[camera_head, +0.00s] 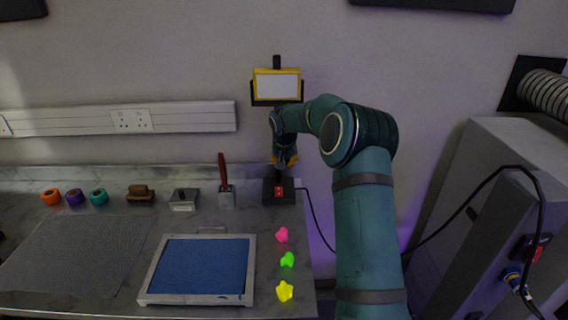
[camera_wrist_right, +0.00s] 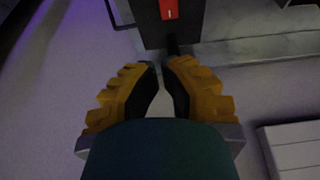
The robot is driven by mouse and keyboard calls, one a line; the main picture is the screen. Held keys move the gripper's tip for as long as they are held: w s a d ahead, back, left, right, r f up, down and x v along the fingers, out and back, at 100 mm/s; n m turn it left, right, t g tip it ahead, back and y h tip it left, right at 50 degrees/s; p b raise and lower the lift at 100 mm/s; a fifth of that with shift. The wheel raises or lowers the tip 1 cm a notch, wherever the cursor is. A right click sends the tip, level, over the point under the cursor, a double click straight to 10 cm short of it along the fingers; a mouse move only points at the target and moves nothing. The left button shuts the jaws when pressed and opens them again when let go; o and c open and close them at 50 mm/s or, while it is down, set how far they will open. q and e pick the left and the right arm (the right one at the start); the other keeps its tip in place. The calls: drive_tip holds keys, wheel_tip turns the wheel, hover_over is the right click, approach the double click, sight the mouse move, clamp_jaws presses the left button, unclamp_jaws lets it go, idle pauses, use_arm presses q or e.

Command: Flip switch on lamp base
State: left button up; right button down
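The lamp (camera_head: 277,85) has a yellow-framed white panel on a dark upright post. Its dark box-shaped base (camera_head: 267,195) stands at the back right corner of the bench. A red rocker switch (camera_head: 279,191) is on the base; the switch also shows at the top of the right wrist view (camera_wrist_right: 168,9). My right gripper (camera_head: 286,164) is just above the base, by the post. In the right wrist view its yellow, black-padded fingers (camera_wrist_right: 164,66) are slightly apart, with no object visible between them. The post partly shows just beyond the fingertips. My left gripper is not in view.
A screen-printing frame (camera_head: 150,289) with blue mesh lies on the bench. A red-handled scraper (camera_head: 226,190) is left of the lamp base. Pink, green and yellow (camera_head: 285,291) pieces line the right edge. A cable (camera_head: 318,222) runs right from the base.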

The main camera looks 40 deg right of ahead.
sight(285, 188)
drive_tip(key=x, duration=1.1)
drive_tip(key=shift+s+a+f+b, duration=0.1)
drive_tip(key=shift+s+f+b, duration=0.1)
drive_tip(key=shift+f+b, duration=0.1)
drive_tip(key=g+y+p, duration=0.1)
drive_tip(key=p, duration=0.1)
drive_tip(key=shift+f+p, duration=0.25)
drive_tip(key=shift+p, duration=0.05)
drive_tip(key=shift+s+r+g+y+p, duration=0.1)
drive_tip(key=shift+g+y+p, duration=0.2)
drive_tip(key=shift+g, duration=0.1)
drive_tip(key=shift+f+b, duration=0.25)
drive_tip(key=shift+b, duration=0.2)
drive_tip(key=shift+s, duration=0.1)
